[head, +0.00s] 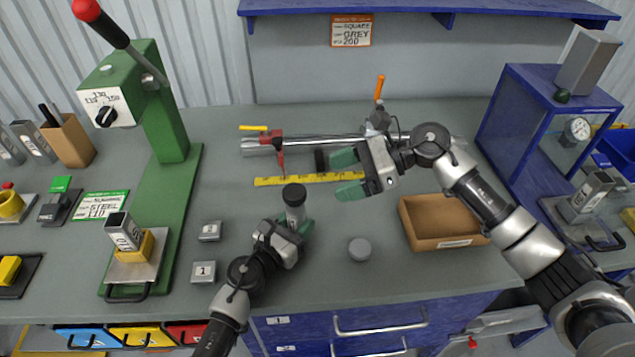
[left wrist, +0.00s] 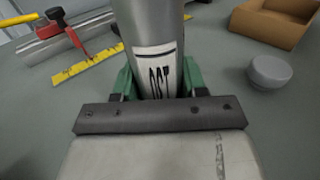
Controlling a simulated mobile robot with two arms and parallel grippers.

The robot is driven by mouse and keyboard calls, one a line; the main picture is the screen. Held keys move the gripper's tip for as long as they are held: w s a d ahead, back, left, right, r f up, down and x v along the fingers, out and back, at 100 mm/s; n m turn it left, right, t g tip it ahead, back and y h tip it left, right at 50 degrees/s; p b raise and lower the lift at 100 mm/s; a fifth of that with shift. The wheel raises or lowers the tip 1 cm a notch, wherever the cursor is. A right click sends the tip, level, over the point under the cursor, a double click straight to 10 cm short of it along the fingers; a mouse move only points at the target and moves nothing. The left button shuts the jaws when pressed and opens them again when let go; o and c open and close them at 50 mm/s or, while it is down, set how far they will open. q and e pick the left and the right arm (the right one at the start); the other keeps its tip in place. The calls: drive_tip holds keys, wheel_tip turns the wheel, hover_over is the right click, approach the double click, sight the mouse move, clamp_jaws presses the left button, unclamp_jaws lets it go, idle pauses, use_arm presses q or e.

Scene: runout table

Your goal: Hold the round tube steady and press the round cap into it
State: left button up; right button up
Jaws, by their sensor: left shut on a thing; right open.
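The round tube (head: 295,212) is grey metal with a dark top end and stands upright near the middle of the table. My left gripper (head: 296,226) is shut on it low down, and in the left wrist view the tube (left wrist: 155,25) stands between the green fingers (left wrist: 160,82), with a white printed label. The round cap (head: 360,249) is a low grey disc lying on the table to the right of the tube; it also shows in the left wrist view (left wrist: 270,72). My right gripper (head: 349,174) is open and empty, above the table, behind the cap.
A yellow ruler (head: 310,179) and a clamped bar (head: 310,140) lie behind the tube. A brown tray (head: 430,237) is to the right. A green press (head: 165,190) and two small square pieces (head: 203,272) are to the left. The table around the round cap is clear.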

drive_tip(key=shift+v, duration=1.1)
